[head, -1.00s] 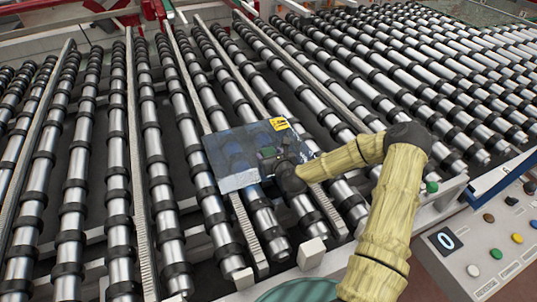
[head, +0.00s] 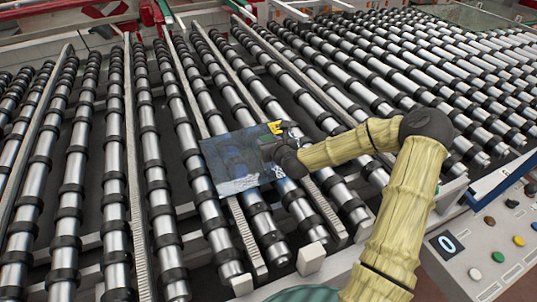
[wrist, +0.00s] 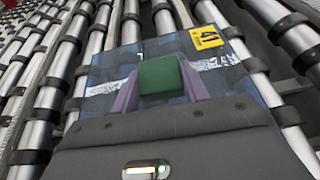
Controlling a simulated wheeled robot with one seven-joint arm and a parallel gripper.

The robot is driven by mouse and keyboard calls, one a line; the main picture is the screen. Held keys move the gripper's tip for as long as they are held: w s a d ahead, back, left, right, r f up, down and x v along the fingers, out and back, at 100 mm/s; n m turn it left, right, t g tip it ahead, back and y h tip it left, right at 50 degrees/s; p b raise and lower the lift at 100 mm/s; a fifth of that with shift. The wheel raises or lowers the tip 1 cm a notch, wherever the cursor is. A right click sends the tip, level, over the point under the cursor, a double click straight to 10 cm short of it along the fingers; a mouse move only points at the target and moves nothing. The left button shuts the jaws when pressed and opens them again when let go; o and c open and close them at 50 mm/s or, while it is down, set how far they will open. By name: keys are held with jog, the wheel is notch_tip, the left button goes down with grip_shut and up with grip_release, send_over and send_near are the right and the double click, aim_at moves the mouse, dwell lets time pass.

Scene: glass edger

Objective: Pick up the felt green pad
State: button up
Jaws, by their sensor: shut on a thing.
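The green felt pad (wrist: 160,77) is a small block between the purple fingers of my gripper (wrist: 158,90) in the wrist view. My gripper is shut on it, with a finger on each side. In the head view my gripper (head: 272,148) is over the glass sheet; the pad is too small and covered to make out there. The dark bluish glass sheet (head: 228,172) lies on the rollers and also shows behind the pad in the wrist view (wrist: 110,68). I cannot tell whether the pad touches the glass.
A yellow label (wrist: 207,37) with a black mark is at the glass sheet's far right corner. Rows of metal rollers (head: 125,180) with black rings surround the sheet. A control panel (head: 490,245) with coloured buttons stands at the right. White blocks (head: 311,258) sit along the near edge.

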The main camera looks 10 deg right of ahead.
jog(key=shift+r, duration=1.2)
